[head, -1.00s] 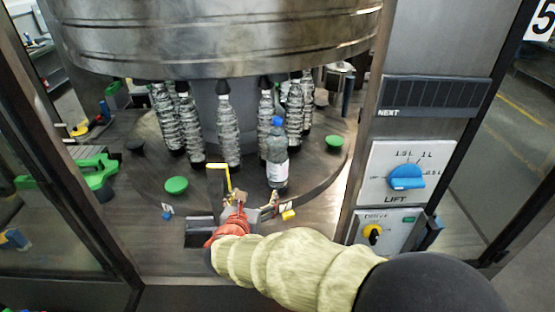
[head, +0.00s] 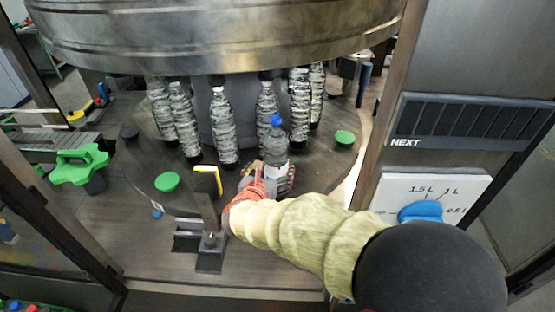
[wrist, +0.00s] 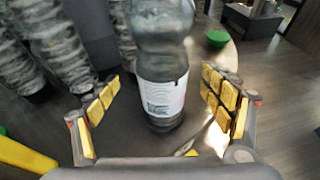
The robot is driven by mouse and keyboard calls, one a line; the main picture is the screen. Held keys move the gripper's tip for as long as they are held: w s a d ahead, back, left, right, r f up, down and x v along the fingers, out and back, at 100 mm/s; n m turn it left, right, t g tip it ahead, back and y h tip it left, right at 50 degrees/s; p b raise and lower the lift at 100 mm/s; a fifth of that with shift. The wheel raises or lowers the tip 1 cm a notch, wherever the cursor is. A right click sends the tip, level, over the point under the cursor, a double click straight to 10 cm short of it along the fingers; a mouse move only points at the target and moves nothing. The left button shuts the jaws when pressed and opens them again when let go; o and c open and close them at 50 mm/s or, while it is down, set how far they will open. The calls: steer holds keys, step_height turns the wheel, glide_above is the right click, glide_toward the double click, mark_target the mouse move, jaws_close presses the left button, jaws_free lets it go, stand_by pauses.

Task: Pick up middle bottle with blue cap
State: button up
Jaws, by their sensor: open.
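The bottle with the blue cap (head: 276,143) stands upright on the round turntable (head: 205,178), in front of several bottles with black tops. In the wrist view the same clear bottle (wrist: 160,55), with a white label, stands between my fingers; its cap is out of that picture. My gripper (wrist: 165,103) is open, with yellow pads on both sides of the bottle near label height.
Several dark-topped bottles (head: 225,125) ring the central column close behind. A bracket with a yellow edge (head: 208,182) stands left of my gripper. Green knobs (head: 167,181) sit on the turntable. A control panel (head: 433,195) with a blue dial is at right.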

mark_target(276, 160)
steer(key=x, duration=0.5)
steer(key=shift+w+d+f, duration=0.15)
steer(key=shift+w+d, duration=0.05)
steer(key=shift+w, duration=0.05)
steer(key=c, duration=0.3)
jaws_close()
stand_by(0.7)
steer(key=shift+r, duration=0.25)
